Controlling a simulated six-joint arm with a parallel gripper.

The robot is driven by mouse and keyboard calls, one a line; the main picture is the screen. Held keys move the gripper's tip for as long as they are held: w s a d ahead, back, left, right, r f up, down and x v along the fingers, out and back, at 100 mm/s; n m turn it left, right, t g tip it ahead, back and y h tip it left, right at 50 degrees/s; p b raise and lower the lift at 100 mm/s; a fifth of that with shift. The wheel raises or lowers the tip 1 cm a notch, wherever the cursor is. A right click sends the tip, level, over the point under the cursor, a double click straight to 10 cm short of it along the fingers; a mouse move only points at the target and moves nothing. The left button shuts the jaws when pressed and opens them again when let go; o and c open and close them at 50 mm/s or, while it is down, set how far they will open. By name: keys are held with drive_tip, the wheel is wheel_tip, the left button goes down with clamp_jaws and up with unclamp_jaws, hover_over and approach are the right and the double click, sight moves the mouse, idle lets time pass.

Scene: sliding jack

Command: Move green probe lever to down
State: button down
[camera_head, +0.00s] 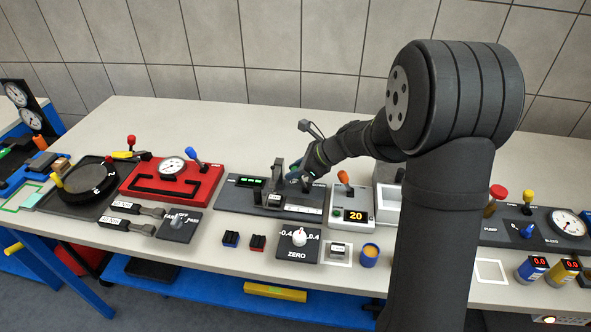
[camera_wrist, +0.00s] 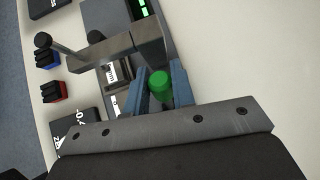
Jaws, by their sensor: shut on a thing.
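The green probe lever's cylindrical green knob (camera_wrist: 161,86) shows in the wrist view between the two blue fingers of my gripper (camera_wrist: 164,88). My gripper is shut on this knob. The lever belongs to a dark grey fixture with a metal post and jaw (camera_wrist: 125,48). In the head view my gripper (camera_head: 300,174) reaches down to the right side of the post on the dark panel (camera_head: 233,192). The green knob is mostly hidden there, and I cannot tell how far the lever is turned.
A red panel (camera_head: 132,195) with a gauge and blue lever stands left. A white box (camera_head: 353,194) with an orange lever and a "20" display stands close at right. A ZERO dial (camera_head: 299,240) and small blocks sit in front. Bare white table lies behind.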

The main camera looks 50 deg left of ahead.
drive_tip(key=shift+w+d+r+g+y, duration=0.15)
drive_tip(key=shift+w+d+g+y, duration=0.15)
drive_tip(key=shift+d+g+y, duration=0.15)
drive_tip(key=shift+a, duration=0.1)
drive_tip(key=c, duration=1.2)
unclamp_jaws()
drive_tip(key=v, duration=1.7)
drive_tip(key=shift+d, duration=0.2)
drive_tip(key=shift+r, duration=0.1)
